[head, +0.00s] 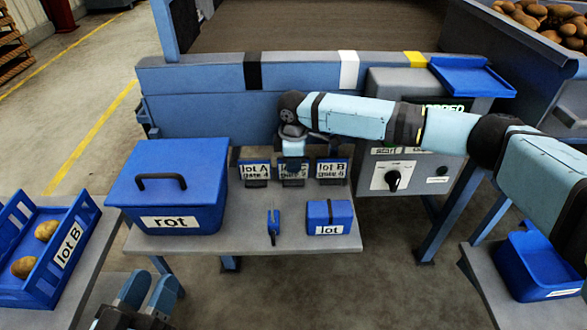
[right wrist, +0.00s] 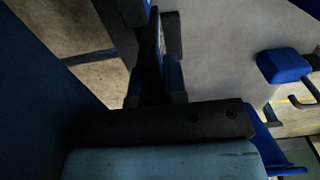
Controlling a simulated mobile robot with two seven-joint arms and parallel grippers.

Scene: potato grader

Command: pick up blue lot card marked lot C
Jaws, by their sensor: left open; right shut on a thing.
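Three blue lot cards with white labels stand in dark holders along the back of the grey shelf. The left card (head: 255,170) reads lot A and the right card (head: 331,169) reads lot B. My right gripper (head: 293,161) is over the middle card (head: 293,173) and covers most of its lettering, so its letter C cannot be read. In the right wrist view a thin card (right wrist: 155,40) shows edge-on between the fingers, which are shut on it. The card still appears level with its neighbours. My left gripper (head: 147,292) is open and empty at the lower left.
A lidded blue rot bin (head: 172,185) stands left on the shelf (head: 330,240). A small blue tool (head: 273,227) and a blue lot box (head: 330,216) lie in front of the cards. A control box with a knob (head: 393,179) is to the right, below my right arm.

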